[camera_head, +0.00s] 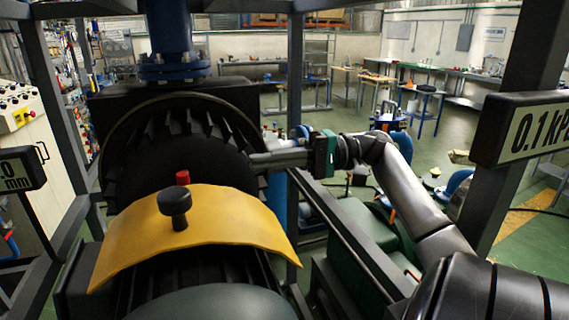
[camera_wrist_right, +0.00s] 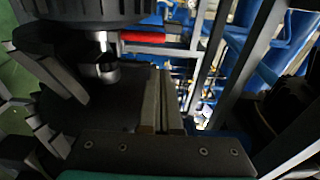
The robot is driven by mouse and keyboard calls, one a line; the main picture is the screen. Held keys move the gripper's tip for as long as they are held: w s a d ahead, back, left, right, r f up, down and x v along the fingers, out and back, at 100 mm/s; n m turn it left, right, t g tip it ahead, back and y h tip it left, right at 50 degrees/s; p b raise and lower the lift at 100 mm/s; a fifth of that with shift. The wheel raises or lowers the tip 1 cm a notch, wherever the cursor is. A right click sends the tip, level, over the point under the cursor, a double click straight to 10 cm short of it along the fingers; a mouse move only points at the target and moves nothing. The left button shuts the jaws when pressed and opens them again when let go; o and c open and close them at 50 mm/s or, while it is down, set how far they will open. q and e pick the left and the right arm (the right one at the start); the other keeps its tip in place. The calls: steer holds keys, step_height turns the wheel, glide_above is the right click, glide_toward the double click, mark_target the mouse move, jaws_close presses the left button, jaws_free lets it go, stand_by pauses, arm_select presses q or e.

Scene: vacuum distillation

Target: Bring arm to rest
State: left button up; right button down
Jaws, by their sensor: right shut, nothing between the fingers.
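My right arm (camera_head: 405,185) reaches in from the right side of the head view, bent at the elbow. Its gripper (camera_head: 257,162) points left, in front of the dark finned machine housing (camera_head: 165,160). The fingers are shut with nothing between them. In the right wrist view the shut fingers (camera_wrist_right: 160,78) stand close to a dark part, a metal fitting (camera_wrist_right: 103,60) and a red bar (camera_wrist_right: 152,37). My left gripper is not in view.
Dark frame posts (camera_head: 295,90) stand close to the arm. Gauge displays (camera_head: 525,130) hang at both sides. Open green floor lies behind.

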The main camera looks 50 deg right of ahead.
steer(key=shift+v, duration=1.7)
steer(key=shift+a+r, duration=0.1)
